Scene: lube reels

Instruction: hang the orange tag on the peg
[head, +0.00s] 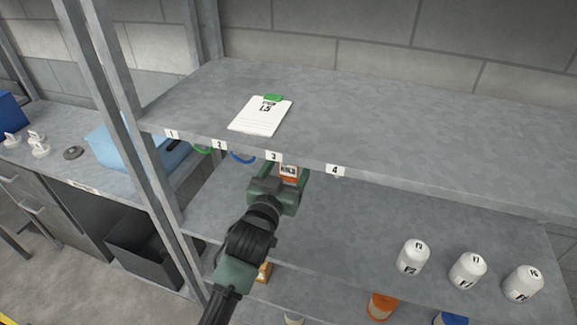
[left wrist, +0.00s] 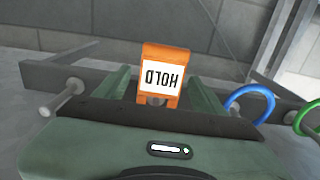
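The orange tag (head: 289,173) with a white HOLD label is at the shelf edge near the number 3 label. In the left wrist view the tag (left wrist: 164,75) shows upside down, between the green fingers. A round grey peg end (left wrist: 157,100) shows in the opening of its loop; the tag seems to be on this peg, though the contact is partly hidden. My left gripper (head: 285,177) is open around the tag, with a gap beside it. A bare metal peg (left wrist: 70,92) sticks out to the left in the wrist view. My right gripper is not in view.
A blue ring (head: 242,157) and a green ring (head: 201,150) hang along the shelf edge. A clipboard (head: 260,116) lies on the upper shelf. Several white bottles (head: 412,258) stand on the lower shelf at right. A steel post (head: 120,110) rises left of the arm.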

